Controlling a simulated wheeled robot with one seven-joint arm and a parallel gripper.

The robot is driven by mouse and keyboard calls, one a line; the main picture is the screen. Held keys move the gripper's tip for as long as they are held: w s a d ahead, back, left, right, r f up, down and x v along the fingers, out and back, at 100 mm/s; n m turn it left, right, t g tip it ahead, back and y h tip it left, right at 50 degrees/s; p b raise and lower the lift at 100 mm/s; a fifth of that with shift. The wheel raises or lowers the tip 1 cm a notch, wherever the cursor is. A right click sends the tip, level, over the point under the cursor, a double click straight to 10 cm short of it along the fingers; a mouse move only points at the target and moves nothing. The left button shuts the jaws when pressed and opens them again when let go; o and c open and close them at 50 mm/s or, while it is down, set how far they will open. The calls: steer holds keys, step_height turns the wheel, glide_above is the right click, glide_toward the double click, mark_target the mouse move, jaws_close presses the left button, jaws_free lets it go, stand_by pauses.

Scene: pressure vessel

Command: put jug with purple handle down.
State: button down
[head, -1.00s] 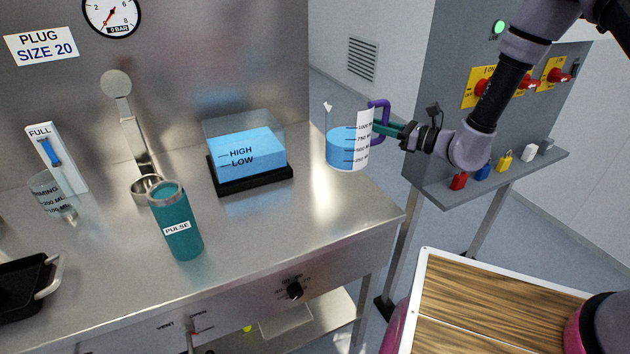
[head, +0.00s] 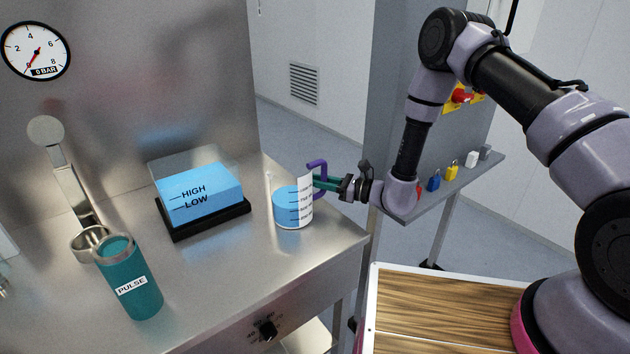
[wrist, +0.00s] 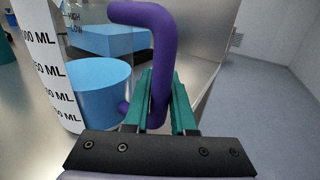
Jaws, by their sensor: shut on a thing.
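The jug with purple handle (head: 292,207) is clear with blue liquid and a white scale strip. In the head view it is upright at the right end of the steel bench (head: 215,290), and its base looks at or very near the bench top; contact is hard to tell. My gripper (head: 322,182) reaches in from the right and is shut on the purple handle (head: 316,164). In the wrist view the teal fingers (wrist: 158,105) are on both sides of the handle's upright part, and the jug (wrist: 100,85) is at left.
A clear tank of blue liquid (head: 200,193) on a black base stands left of the jug. A teal PULSE bottle (head: 132,285) stands at the front left. Bare bench lies between bottle and jug. A shelf with padlocks (head: 452,170) is at right.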

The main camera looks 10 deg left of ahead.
steer(key=c, duration=0.7)
jaws_free()
steer(key=shift+f, duration=0.1)
steer(key=shift+c, duration=0.2)
steer(key=s+d, duration=0.1)
steer(key=d, duration=1.1)
steer(key=shift+s, duration=0.4)
